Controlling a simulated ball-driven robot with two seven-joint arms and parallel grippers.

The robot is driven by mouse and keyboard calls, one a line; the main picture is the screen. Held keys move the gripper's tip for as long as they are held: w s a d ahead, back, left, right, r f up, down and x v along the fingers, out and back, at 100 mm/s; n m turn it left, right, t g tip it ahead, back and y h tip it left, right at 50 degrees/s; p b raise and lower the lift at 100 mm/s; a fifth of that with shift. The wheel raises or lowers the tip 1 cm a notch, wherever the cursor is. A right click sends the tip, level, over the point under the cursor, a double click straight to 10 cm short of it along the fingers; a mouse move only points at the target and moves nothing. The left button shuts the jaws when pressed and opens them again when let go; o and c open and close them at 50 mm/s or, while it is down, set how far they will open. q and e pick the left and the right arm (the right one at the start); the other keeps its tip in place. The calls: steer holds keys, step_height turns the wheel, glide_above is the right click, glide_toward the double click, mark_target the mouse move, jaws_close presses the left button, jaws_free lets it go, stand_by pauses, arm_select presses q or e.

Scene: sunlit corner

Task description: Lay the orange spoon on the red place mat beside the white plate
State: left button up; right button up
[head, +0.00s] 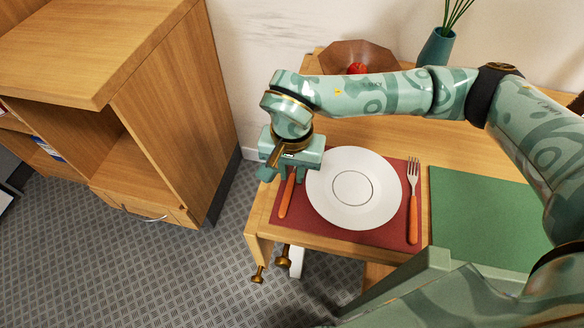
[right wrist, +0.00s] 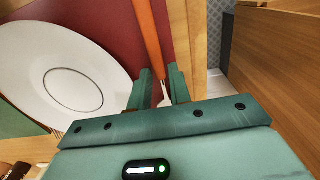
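The white plate (head: 353,188) lies on the red place mat (head: 345,231) in the head view. The orange spoon (head: 287,196) is left of the plate on the mat, its orange handle showing and its upper end hidden under my right gripper. My right gripper (head: 285,176) is over the mat's left side, fingers apart. In the right wrist view the orange handle (right wrist: 148,40) runs up from between the two fingers (right wrist: 162,88), with a bit of pale metal between them. A gap shows beside the spoon. My left gripper is not in view.
A fork (head: 412,200) with an orange handle lies right of the plate. A green mat (head: 485,215) is further right. A brown bowl (head: 345,56) with a red item and a teal vase (head: 436,48) stand at the back. A wooden cabinet (head: 165,105) stands left, past a floor gap.

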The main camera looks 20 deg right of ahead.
mark_target(292, 178)
steer(key=shift+r, duration=0.1)
arm_select(q)
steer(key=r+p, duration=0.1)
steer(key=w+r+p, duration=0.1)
steer(key=p, duration=0.1)
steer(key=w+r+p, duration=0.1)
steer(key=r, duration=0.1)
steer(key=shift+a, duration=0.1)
arm_select(e)
step_height(292, 178, up, 12)
